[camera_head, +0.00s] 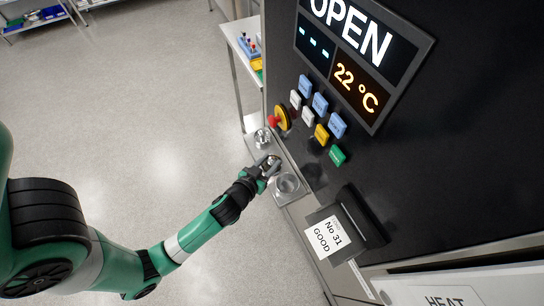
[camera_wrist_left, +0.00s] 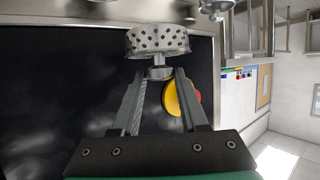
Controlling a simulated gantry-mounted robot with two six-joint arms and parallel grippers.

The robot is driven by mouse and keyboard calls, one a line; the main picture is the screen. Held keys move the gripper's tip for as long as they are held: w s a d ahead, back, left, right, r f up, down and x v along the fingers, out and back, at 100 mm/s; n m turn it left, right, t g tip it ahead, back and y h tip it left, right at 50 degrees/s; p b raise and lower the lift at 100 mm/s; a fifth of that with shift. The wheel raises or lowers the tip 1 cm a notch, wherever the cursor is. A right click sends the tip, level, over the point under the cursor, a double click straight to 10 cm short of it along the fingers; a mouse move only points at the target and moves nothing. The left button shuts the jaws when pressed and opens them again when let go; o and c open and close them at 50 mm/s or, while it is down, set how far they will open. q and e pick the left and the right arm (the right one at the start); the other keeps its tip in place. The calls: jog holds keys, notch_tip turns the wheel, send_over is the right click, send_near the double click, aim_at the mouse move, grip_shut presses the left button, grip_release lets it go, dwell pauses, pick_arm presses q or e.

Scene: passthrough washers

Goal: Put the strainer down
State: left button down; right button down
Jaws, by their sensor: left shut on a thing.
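The strainer (camera_wrist_left: 158,40) is a perforated round metal basket with a small knob. My left gripper (camera_wrist_left: 160,74) is shut on that knob in the left wrist view. In the head view my left gripper (camera_head: 268,167) is over the narrow metal ledge along the machine's front, and only a little of the strainer shows between the fingers. A round metal well (camera_head: 287,183) lies right beside the gripper, at its lower right. Whether the strainer touches the ledge cannot be told. My right gripper is not in view.
Another small metal piece (camera_head: 262,137) stands farther along the ledge. A yellow and red emergency button (camera_head: 281,119) and several coloured buttons are on the black machine front close by. A card holder (camera_head: 345,229) juts out below. The floor at left is clear.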

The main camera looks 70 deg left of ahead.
pick_arm(q)
jog(key=shift+w+a+f+b, duration=0.65)
jog(key=shift+a+f, duration=0.6)
jog(key=shift+f, duration=0.5)
jog(key=shift+w+a+f+b, duration=0.6)
jog(key=shift+a+f, duration=0.65)
jog(key=shift+f, duration=0.5)
jog(key=shift+w+a+f+b, duration=0.65)
jog(key=shift+a+f, duration=0.6)
jog(key=shift+f, duration=0.5)
jog(key=shift+f, duration=0.2)
jog(key=shift+c, duration=2.2)
grip_release()
jog(key=shift+r, duration=0.15)
jog(key=shift+s+d+r, duration=0.15)
jog(key=shift+s+r, duration=0.05)
jog(key=p+v, duration=0.1)
jog(key=v, duration=1)
jog(key=shift+s+p, duration=0.2)
jog(key=shift+p, duration=0.2)
